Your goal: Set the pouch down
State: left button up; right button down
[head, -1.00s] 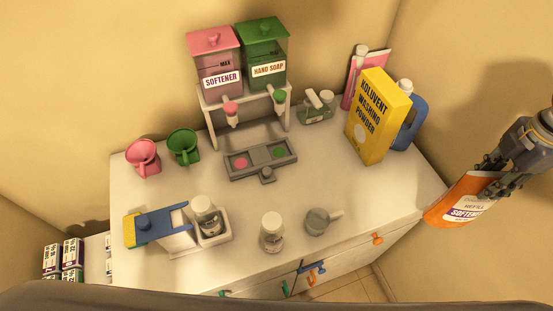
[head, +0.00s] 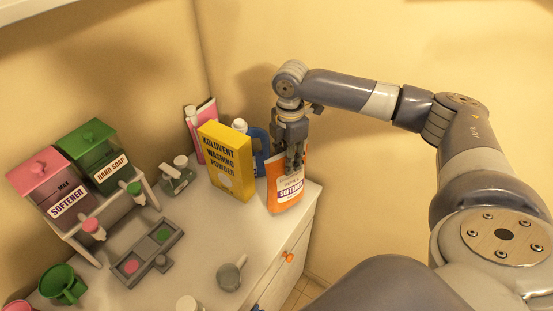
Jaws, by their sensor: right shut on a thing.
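The pouch (head: 287,191) is orange with a white label reading "SOFTENER" and stands upright at the right end of the white counter (head: 262,236). My right gripper (head: 294,166) points down from above and is shut on the pouch's upper part. The pouch's bottom is at the level of the counter top, close to its right edge; I cannot tell whether it bears on the surface. My left gripper is not in view.
A yellow washing powder box (head: 226,160) stands just left of the pouch, with a blue bottle (head: 259,150) behind. A pink pack (head: 203,122) is farther back. The softener (head: 52,188) and hand soap (head: 97,158) dispensers stand left. A grey cup (head: 230,275) is in front.

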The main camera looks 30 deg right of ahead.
aim_at(276, 156)
jog(key=w+a, duration=0.2)
jog(key=shift+w+p, duration=0.35)
notch_tip(276, 156, down, 2)
jog(key=shift+f+p, duration=0.25)
jog(key=shift+p, duration=0.7)
jog(key=shift+f, duration=0.65)
jog(key=c, duration=1.2)
grip_release()
jog(key=shift+s, duration=0.1)
